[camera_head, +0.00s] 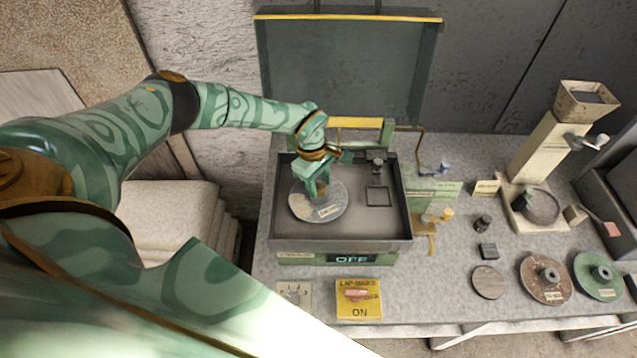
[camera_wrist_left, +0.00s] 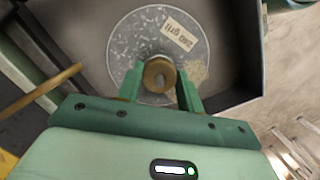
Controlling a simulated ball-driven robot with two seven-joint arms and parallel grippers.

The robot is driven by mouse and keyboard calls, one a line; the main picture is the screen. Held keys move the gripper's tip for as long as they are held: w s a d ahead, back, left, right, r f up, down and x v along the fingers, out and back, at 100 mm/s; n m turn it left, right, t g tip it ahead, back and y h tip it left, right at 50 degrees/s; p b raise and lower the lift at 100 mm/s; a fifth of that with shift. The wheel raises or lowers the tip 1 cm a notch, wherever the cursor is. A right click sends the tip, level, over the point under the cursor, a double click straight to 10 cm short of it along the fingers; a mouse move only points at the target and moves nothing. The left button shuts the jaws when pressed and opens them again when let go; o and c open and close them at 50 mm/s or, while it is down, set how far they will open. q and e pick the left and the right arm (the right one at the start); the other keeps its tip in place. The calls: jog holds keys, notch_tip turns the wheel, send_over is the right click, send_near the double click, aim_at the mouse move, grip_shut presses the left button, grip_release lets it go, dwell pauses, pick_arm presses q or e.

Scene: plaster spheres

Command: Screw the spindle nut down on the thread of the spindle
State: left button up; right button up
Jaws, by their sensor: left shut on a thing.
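The spindle nut (camera_wrist_left: 158,75) is a brass-coloured ring with a dark centre. In the left wrist view it sits between the two green fingers of my left gripper (camera_head: 319,190), which is shut on it. The nut is over the middle of a grey speckled disc (camera_head: 301,207) with a paper label; the disc also shows in the wrist view (camera_wrist_left: 128,50). The disc lies in the dark basin of a lapping machine (camera_head: 340,244). The spindle and its thread are hidden by the nut and gripper, so I cannot tell how far down the nut sits. My right gripper is out of view.
A raised lid (camera_head: 345,60) stands behind the basin. A square frame (camera_head: 379,196) is at the basin's right.

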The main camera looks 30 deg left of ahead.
pick_arm(q)
jog(key=m+b, duration=0.2)
jog(key=m, duration=0.2)
jog(key=shift+f+g, duration=0.1)
jog(key=shift+g, duration=0.2)
jog(key=m+b, duration=0.1)
jog(key=m, duration=0.1)
jog(key=m+b, duration=0.1)
jog(key=m, duration=0.1)
jog(key=shift+m+g+y, duration=0.3)
jog(key=shift+m, duration=0.1)
jog(key=m+b, duration=0.1)
jog(key=m, duration=0.3)
jog(key=shift+y+b, duration=0.3)
jog(key=shift+b, duration=0.05)
jog(key=m, duration=0.3)
jog(key=shift+y, duration=0.3)
jog(key=o, duration=1.1)
jog(key=shift+c, duration=1.1)
